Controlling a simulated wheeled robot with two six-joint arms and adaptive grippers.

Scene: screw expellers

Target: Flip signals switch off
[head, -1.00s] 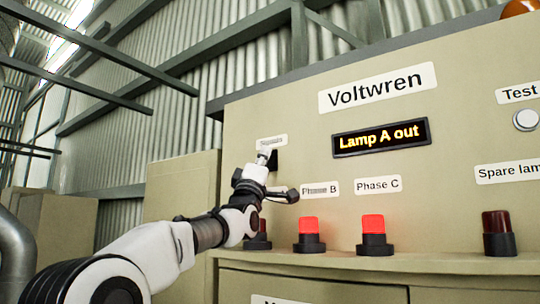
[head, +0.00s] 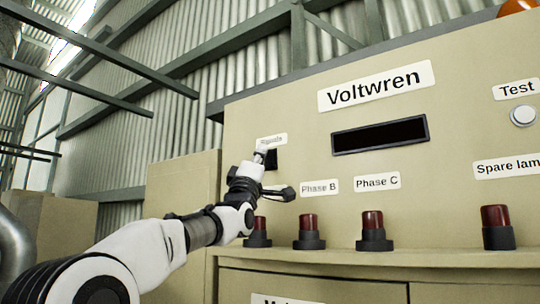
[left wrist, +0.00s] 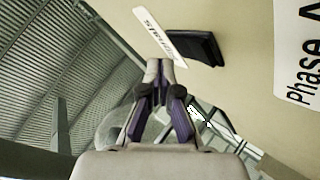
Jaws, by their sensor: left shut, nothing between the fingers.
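The signals switch (head: 272,160) is a small black rocker on the beige panel, under a white label reading "Signals" (head: 271,141). My left gripper (head: 262,156) is shut and empty, with its tips at the switch and partly covering it in the head view. In the left wrist view the black switch (left wrist: 193,49) lies just beyond and to the right of the shut fingertips (left wrist: 161,68). I cannot tell whether the tips touch it. The display (head: 380,136) is dark. The lamps, such as the Phase B lamp (head: 309,232) and Phase C lamp (head: 373,231), are unlit. My right gripper is not in view.
The panel carries a "Voltwren" sign (head: 376,86), a round Test button (head: 523,116) and a spare lamp (head: 497,228) at right. A ledge (head: 400,259) runs below the lamps. A beige cabinet (head: 182,200) stands left of the panel.

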